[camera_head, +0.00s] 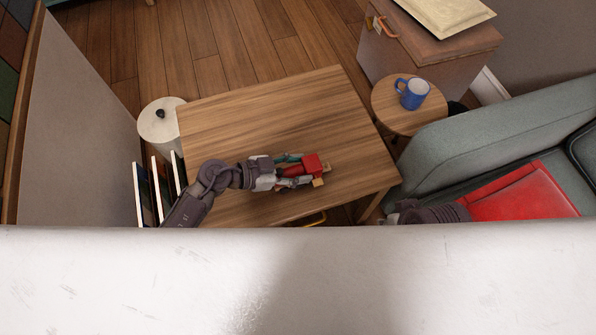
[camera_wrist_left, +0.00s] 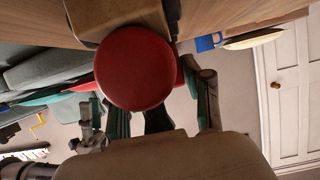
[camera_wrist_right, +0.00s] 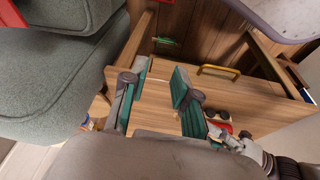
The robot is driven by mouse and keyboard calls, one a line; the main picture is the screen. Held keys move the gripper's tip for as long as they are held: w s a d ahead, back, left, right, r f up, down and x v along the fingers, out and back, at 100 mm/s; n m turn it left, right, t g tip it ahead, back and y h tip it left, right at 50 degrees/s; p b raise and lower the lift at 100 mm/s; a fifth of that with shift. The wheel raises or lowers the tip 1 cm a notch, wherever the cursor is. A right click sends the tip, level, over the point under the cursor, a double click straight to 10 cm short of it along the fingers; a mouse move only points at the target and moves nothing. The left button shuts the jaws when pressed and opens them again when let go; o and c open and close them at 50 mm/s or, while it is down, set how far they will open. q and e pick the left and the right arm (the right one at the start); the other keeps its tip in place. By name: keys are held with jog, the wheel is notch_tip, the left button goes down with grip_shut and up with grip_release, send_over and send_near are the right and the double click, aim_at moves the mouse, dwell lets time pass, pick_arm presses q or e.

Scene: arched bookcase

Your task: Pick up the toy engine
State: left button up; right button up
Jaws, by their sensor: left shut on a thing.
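The toy engine (camera_head: 312,164) is red with pale wooden parts and is over the low wooden table (camera_head: 240,115), towards its front right. My left gripper (camera_head: 291,170) is shut on it, with one finger along each side. In the left wrist view the engine's round red end (camera_wrist_left: 135,68) sits between the fingers (camera_wrist_left: 160,112) and hides part of the grip. I cannot tell whether the engine touches the table. My right gripper (camera_wrist_right: 157,90) is open and empty in its wrist view, near the table's side; its fingertips are hidden in the head view.
A round side table (camera_head: 390,113) holds a blue mug (camera_head: 413,92). A white round container (camera_head: 160,127) and upright panels stand left of the table. The table's back half is clear.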

pick_arm(q)
grip_shut()
jog(key=shift+r, duration=0.15)
